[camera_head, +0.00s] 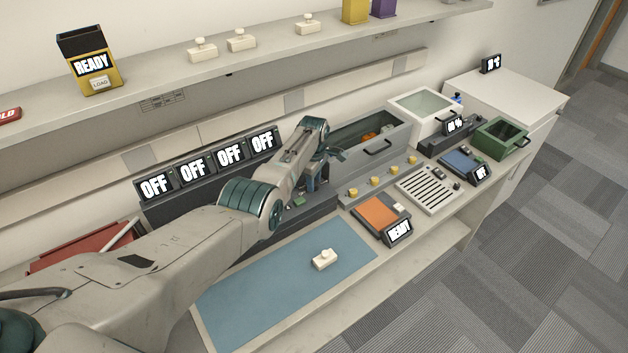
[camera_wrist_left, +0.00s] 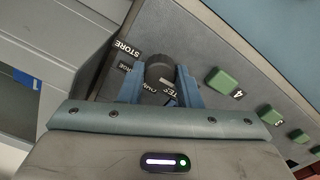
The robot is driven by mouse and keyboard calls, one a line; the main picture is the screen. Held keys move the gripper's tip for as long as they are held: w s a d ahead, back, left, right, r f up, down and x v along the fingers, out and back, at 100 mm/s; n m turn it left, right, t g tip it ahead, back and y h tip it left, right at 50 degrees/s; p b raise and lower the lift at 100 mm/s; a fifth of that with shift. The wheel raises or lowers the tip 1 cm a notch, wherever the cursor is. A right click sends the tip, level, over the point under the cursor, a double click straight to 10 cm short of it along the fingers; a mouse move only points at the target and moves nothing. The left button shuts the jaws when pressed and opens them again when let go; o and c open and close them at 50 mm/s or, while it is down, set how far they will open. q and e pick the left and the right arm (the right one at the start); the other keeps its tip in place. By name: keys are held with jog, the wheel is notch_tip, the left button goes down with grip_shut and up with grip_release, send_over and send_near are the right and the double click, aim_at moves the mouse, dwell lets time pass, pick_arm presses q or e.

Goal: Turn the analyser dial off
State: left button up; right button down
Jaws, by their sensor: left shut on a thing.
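A dark round dial (camera_wrist_left: 159,68) sits on a grey panel (camera_wrist_left: 206,48) in the left wrist view. My left gripper (camera_wrist_left: 159,86) has its blue fingers on both sides of the dial and is shut on it. A STORE label (camera_wrist_left: 128,48) shows beside the dial; other labels are partly covered by the fingers and dial. In the head view my left gripper (camera_head: 313,184) is down at the right end of the console with OFF displays (camera_head: 230,151). My arm and gripper hide the dial there. My right gripper is not in view.
Green buttons (camera_wrist_left: 222,82) line the panel beside the dial. A grey open bin (camera_head: 372,143) stands close right of the gripper. A blue mat (camera_head: 262,288) with a small white block (camera_head: 324,260) lies in front. An orange-topped device (camera_head: 379,214) reads READY.

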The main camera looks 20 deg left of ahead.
pick_arm(q)
jog(key=shift+w+a+r, duration=0.1)
jog(key=shift+w+r, duration=0.05)
jog(key=shift+r, duration=0.1)
jog(key=o, duration=1)
jog(key=shift+c, duration=0.2)
jog(key=shift+f, duration=0.15)
jog(key=shift+r, duration=0.4)
notch_tip(320, 180, up, 10)
jog(key=b, duration=0.1)
jog(key=shift+b, duration=0.35)
